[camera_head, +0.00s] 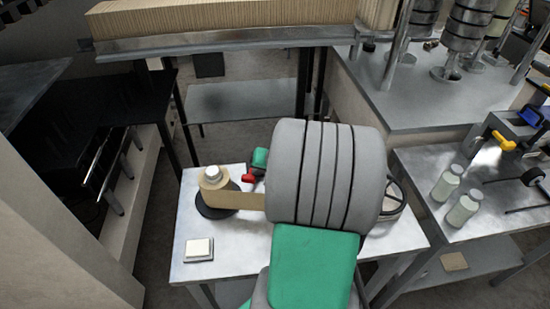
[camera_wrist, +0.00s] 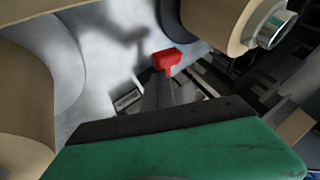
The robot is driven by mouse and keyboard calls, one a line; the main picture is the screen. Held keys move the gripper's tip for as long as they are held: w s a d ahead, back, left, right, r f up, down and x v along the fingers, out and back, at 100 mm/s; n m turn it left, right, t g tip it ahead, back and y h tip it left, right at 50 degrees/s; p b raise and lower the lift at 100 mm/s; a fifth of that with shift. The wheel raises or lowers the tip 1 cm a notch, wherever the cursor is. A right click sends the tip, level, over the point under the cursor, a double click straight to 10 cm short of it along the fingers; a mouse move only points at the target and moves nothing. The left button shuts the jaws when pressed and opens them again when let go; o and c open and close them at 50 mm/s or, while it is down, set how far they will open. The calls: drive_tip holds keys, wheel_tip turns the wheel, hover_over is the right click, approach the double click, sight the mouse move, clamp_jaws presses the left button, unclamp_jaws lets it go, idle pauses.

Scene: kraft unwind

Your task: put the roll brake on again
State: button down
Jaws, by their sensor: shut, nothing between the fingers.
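The kraft roll (camera_head: 215,184) stands on a dark round base on the metal table, with a pale core on top. Its paper web (camera_head: 246,199) runs right until my arm hides it. A red piece (camera_head: 248,179), which looks like the brake's handle, sits just right of the roll. It also shows in the wrist view (camera_wrist: 167,60), at the far end of my gripper (camera_wrist: 161,84). My gripper is shut and empty. Whether it touches the red piece I cannot tell. The rest of the brake is hidden or unclear.
A small square block (camera_head: 199,249) lies at the table's front left. A dark handwheel (camera_head: 392,194) is partly behind my arm. Two bottles (camera_head: 455,195) and a yellow-handled device (camera_head: 503,140) are on the right bench. The front left of the table (camera_head: 232,250) is mostly clear.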

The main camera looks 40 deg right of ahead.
drive_tip(key=shift+a+f, duration=0.2)
drive_tip(key=shift+s+r, duration=0.1)
drive_tip(key=v, duration=0.7)
drive_tip(key=shift+r+b, duration=0.3)
drive_tip(key=shift+r, duration=0.1)
drive_tip(key=shift+s+d, duration=0.15)
drive_tip(key=shift+d, duration=0.05)
